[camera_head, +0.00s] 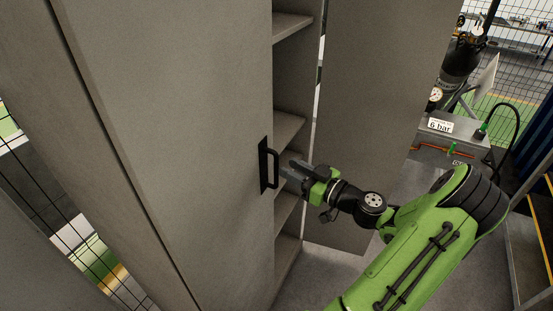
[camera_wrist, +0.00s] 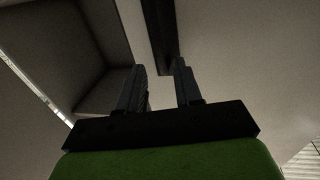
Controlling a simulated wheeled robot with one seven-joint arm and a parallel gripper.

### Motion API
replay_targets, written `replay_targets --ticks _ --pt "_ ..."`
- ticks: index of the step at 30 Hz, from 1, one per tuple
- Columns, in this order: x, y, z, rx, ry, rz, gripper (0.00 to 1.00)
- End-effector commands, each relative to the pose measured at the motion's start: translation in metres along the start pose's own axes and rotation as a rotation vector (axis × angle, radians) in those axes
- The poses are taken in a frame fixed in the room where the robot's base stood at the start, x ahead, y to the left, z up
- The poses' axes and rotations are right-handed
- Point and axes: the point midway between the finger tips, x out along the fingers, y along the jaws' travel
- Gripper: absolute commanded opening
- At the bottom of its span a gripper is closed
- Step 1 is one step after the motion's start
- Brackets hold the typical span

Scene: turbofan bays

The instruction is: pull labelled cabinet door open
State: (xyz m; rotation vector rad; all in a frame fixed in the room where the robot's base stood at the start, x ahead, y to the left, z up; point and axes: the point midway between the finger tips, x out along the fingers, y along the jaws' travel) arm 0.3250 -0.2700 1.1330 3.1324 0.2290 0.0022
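The grey cabinet door (camera_head: 180,120) fills the left of the head view. No label shows on it. Its black upright handle (camera_head: 276,168) sits near its right edge. My gripper (camera_head: 285,167) is just right of the handle, pointing at it. In the wrist view my gripper (camera_wrist: 158,68) has its two fingers apart, with a gap between them. A dark strip (camera_wrist: 158,30), apparently the handle or its plate, lies beyond the fingertips. I cannot tell whether the fingers touch the handle.
Cabinet shelves (camera_head: 288,130) show right of the door. A second grey panel (camera_head: 375,110), apparently another door standing open, is behind my arm. A grey box marked "6 bar" (camera_head: 440,126) stands at the right. Some floor (camera_head: 325,285) is clear below my arm.

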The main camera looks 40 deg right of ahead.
Motion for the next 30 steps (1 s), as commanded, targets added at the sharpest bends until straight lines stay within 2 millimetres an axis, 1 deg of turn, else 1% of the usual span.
replay_targets --ticks 1,3,7,11,17,18,20,24,30 --pt "0.013 -0.002 -0.002 0.0 0.001 -0.006 0.34" --pt "0.028 -0.001 -0.002 0.001 0.001 -0.005 0.34" --pt "0.049 -0.001 -0.001 0.002 0.0 -0.002 0.34" --pt "0.057 0.0 -0.001 0.0 -0.001 -0.001 0.34" --pt "0.057 0.0 0.0 0.0 -0.001 0.0 0.34" --pt "0.057 0.0 0.0 0.0 -0.001 0.0 0.31" --pt "0.057 0.0 0.0 0.0 -0.001 0.0 0.22" --pt "0.057 0.0 0.0 0.001 -0.001 0.0 0.01" --pt "0.057 0.0 0.0 0.001 -0.001 -0.001 0.0"
